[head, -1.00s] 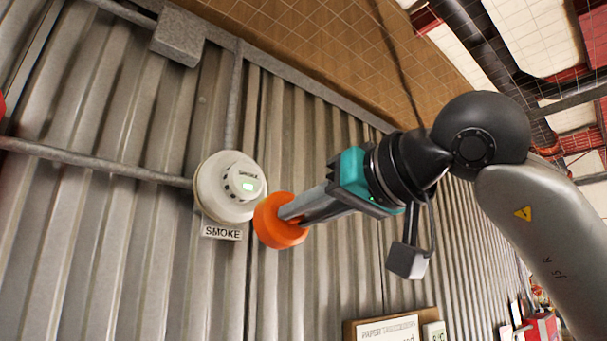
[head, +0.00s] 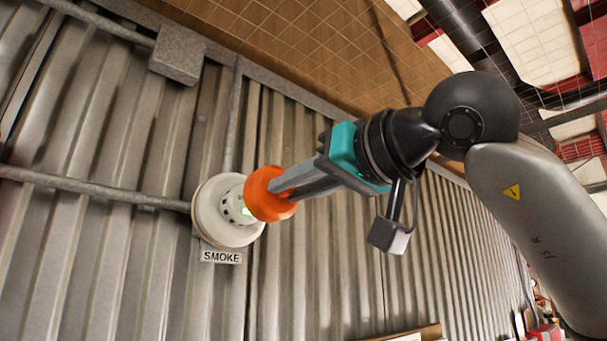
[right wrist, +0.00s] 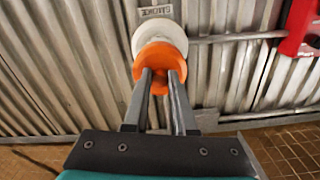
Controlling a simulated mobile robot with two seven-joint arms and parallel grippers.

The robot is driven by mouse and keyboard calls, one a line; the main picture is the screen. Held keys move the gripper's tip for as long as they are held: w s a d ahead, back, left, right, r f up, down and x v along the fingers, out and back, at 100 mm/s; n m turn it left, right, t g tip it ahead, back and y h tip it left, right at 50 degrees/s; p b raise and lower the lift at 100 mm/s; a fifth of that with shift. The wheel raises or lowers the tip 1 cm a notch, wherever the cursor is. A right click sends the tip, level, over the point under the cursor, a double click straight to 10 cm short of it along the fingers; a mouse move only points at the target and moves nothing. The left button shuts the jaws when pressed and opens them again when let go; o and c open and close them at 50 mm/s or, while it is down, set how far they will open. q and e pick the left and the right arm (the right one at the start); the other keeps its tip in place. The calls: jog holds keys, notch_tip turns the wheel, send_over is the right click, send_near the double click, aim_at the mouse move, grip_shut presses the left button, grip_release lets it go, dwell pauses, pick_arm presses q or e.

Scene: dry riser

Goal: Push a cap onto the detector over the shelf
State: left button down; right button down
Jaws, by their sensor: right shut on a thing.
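The smoke detector (head: 212,212) is a round white unit on the corrugated metal wall, with a green light partly showing. It also shows in the right wrist view (right wrist: 160,27), behind the cap. My right gripper (head: 280,192) is shut on an orange round cap (head: 266,180). The cap is in front of the detector and overlaps its right side in the head view. In the right wrist view the cap (right wrist: 158,60) covers the detector's lower part between my fingertips (right wrist: 160,75). I cannot tell whether cap and detector touch. My left gripper is not in view.
A label reading SMOKE (head: 221,257) is below the detector. A red object (right wrist: 300,28) is on the wall in the right wrist view.

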aim_at(265, 199)
jog(key=shift+p+x, duration=0.85)
jog(key=shift+x, duration=1.1)
jog(key=shift+p, duration=0.3)
jog(key=shift+p+x, duration=0.95)
jog(key=shift+x, duration=0.95)
jog(key=c, duration=0.6)
grip_release()
jog(key=shift+c, duration=0.2)
jog(key=shift+s+d+b, duration=0.3)
jog(key=shift+s, duration=0.1)
jog(key=b+v, duration=0.4)
jog(key=v, duration=1)
jog(key=shift+b, duration=0.3)
